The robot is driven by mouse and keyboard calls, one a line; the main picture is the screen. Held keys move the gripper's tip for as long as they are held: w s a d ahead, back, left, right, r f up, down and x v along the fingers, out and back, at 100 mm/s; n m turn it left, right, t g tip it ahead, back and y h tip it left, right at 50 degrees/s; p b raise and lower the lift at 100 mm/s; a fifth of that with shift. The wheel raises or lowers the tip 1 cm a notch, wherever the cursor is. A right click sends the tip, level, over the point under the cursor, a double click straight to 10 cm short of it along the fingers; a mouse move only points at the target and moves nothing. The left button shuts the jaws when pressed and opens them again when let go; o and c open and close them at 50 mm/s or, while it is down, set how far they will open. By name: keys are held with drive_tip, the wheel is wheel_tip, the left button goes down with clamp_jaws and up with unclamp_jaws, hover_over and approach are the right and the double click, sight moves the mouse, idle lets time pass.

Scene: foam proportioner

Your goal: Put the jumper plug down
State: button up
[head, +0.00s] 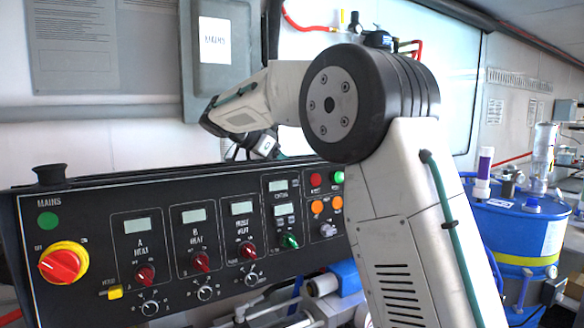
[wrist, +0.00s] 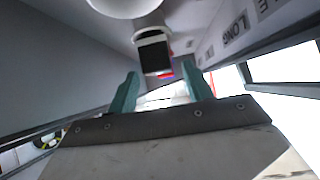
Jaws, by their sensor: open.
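My gripper (wrist: 160,76) shows its two teal fingers spread apart in the wrist view, with nothing clearly held between them. A small red piece (wrist: 166,74) shows just beyond the fingertips, and I cannot tell whether it is the jumper plug. A white fitting with a dark square face (wrist: 154,52) stands close above the fingers in that view. In the head view my gripper (head: 256,150) is behind the top edge of the control panel, mostly hidden by the panel and my wrist. No jumper plug can be made out there.
The black control panel (head: 100,248) with knobs and lamps fills the lower left. A grey wall box (head: 215,82) with a white label is behind my wrist. A blue drum (head: 515,235) stands at the right.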

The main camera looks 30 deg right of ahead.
drive_tip(key=v, duration=0.8)
drive_tip(key=shift+a+r, duration=0.2)
drive_tip(key=shift+a, duration=0.15)
